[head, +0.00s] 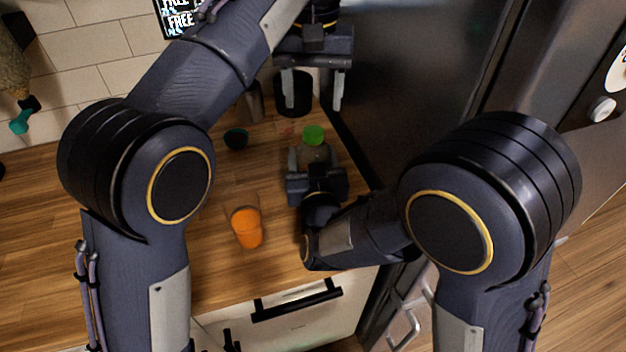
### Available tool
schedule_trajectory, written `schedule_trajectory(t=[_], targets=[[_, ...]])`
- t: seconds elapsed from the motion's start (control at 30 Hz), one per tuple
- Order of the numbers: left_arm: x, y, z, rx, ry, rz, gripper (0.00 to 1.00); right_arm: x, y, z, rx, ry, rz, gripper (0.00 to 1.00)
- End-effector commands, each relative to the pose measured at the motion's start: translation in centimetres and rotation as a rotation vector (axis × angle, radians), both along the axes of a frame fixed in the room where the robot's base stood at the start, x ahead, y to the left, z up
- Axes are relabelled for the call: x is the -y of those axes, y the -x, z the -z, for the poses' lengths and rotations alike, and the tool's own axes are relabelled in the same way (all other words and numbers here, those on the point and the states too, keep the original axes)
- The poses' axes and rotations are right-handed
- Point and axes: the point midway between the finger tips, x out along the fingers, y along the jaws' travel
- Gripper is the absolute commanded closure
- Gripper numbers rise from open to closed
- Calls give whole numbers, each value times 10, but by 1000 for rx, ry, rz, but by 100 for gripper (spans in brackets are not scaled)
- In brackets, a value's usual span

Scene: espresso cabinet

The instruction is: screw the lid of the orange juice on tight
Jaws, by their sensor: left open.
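I cannot tell from here how tightly the lid sits. My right gripper (314,160) reaches in from the front with one finger on each side of the bottle body and appears shut on it. The gripper hides the bottle's lower part. My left gripper (312,106) is open and empty, pointing down above and behind the lid, its two fingers wide apart.
A glass of orange juice (247,228) stands on the counter (205,270) to the front left. A small dark green-topped round object (236,138), a metal canister (251,103) and a black cup (292,92) stand further back. A dark fridge (405,95) bounds the right side.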

Motion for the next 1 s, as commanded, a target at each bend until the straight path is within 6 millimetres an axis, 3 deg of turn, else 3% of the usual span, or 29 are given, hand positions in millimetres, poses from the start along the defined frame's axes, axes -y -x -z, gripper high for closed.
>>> schedule_trajectory(t=[0.2,0.23,0.4,0.77,1.0], targets=[[0,0,0,0,0,0,41,0,0,0,1,0,0,100],[0,0,0,0,0,0,41,0,0,0,1,0,0,38],[0,0,0,0,0,0,41,0,0,0,1,0,0,16],[0,0,2,0,0,0,41,0,5,0,0,-1,-1,14],[0,0,9,0,0,0,41,4,43,1,0,-2,-4,14]])
